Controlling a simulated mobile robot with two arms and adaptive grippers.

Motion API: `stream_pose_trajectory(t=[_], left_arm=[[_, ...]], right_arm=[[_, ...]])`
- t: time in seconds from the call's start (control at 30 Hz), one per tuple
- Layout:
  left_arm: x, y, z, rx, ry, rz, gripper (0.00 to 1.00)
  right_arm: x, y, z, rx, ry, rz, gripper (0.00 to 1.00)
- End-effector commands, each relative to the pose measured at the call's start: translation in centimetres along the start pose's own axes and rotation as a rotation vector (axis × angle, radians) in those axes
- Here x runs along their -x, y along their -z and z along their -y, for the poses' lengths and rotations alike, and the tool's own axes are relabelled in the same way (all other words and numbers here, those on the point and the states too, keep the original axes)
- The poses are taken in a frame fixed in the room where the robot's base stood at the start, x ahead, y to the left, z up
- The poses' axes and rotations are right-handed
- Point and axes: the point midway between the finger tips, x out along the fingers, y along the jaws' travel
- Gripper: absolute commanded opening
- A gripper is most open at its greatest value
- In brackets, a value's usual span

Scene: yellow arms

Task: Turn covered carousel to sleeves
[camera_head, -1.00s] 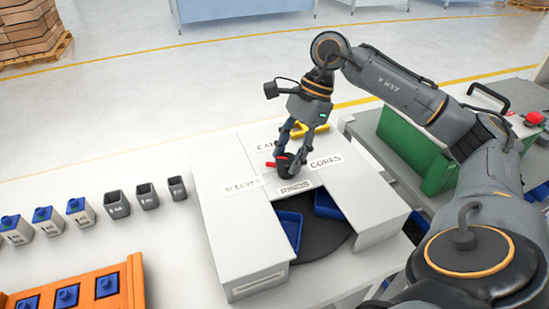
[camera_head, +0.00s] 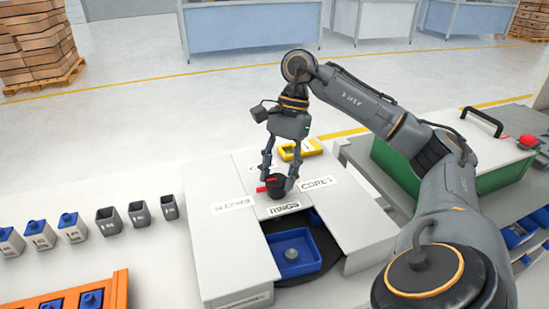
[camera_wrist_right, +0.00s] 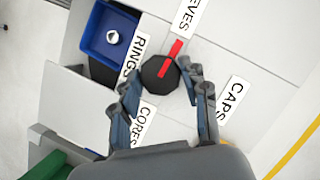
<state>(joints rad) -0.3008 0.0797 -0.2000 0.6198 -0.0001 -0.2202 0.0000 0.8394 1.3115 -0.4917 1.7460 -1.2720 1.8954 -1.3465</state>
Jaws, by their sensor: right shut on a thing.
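The covered carousel is a white housing (camera_head: 235,265) with a cut-out at its front. The labels SLEEVES (camera_head: 234,203), RINGS (camera_head: 284,208), CORES (camera_head: 316,183) and a mostly hidden CAPS lie around a black knob (camera_head: 275,190). The knob's red pointer points left in the head view; in the wrist view the pointer (camera_wrist_right: 170,59) points towards the SLEEVES label (camera_wrist_right: 190,12). My right gripper (camera_head: 278,186) is shut on the knob from above. In the cut-out a blue bin (camera_head: 288,266) holding a grey round piece sits on the dark turntable (camera_head: 325,245).
Grey cups (camera_head: 138,215) and blue-topped containers (camera_head: 40,235) stand left, behind an orange rack (camera_head: 110,293). A green box (camera_head: 490,170) stands right, under my right arm.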

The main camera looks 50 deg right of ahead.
Motion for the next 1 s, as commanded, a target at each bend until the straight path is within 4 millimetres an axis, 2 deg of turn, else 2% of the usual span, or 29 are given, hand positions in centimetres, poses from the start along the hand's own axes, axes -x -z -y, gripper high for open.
stream_pose_trajectory(t=[0.4, 0.9, 0.93, 1.0], left_arm=[[0.2, 0.09, 0.02, 0.0, 0.0, -0.001, 0.4], [0.2, 0.13, 0.03, 0.0, 0.0, -0.002, 0.4], [0.2, 0.13, 0.03, 0.0, 0.0, -0.002, 0.4], [0.2, 0.14, 0.03, 0.0, 0.0, -0.002, 0.4]], right_arm=[[0.07, 0.22, -0.18, 0.072, -0.031, -0.002, 0.0], [0.07, 0.25, -0.2, 0.079, -0.034, -0.002, 0.0], [0.07, 0.25, -0.19, 0.079, -0.034, -0.002, 0.49], [0.06, 0.24, -0.19, 0.079, -0.034, -0.002, 0.63]])
